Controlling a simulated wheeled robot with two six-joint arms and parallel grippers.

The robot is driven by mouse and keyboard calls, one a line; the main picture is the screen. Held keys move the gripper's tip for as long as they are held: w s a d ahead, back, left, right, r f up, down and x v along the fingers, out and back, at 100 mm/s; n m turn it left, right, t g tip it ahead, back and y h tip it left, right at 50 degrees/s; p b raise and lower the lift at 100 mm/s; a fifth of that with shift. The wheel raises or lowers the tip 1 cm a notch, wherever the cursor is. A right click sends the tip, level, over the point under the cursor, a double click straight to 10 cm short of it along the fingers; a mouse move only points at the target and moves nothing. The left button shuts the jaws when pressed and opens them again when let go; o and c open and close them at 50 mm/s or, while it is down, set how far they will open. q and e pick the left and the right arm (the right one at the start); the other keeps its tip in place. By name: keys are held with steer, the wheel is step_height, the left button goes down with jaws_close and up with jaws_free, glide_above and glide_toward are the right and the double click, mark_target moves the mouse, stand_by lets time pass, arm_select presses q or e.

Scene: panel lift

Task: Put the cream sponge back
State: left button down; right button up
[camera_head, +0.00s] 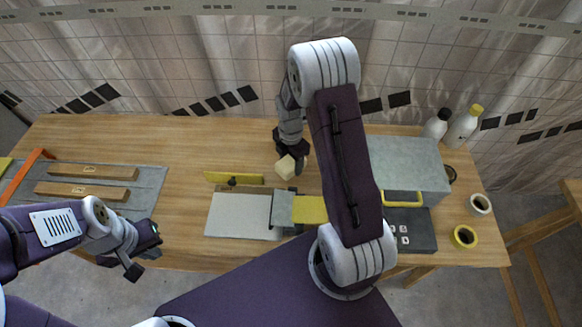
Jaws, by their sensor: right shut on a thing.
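The cream sponge (286,167) is in my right gripper (292,162), which is shut on it over the back middle of the table. The sponge looks tilted, and I cannot tell its exact height above the wood. My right arm crosses the middle of the view and hides part of the table. My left gripper (145,254) is open and empty at the table's front left edge, with its fingers apart.
A pale panel (236,216) with a yellow strip (232,179) behind it lies left of a yellow block (309,210). A grey mat (150,178) bears wooden bars (92,172). The back left wood is clear.

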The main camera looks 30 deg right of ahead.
mark_target(291, 168)
step_height(291, 168, down, 3)
steer(key=shift+d+f, duration=0.1)
steer(key=shift+w+f, duration=0.1)
steer(key=shift+f, duration=0.05)
steer(key=shift+f, duration=0.2)
steer(key=shift+f+b, duration=0.35)
steer(key=shift+f, duration=0.05)
steer(key=o, duration=1.3)
steer(key=shift+r, duration=0.1)
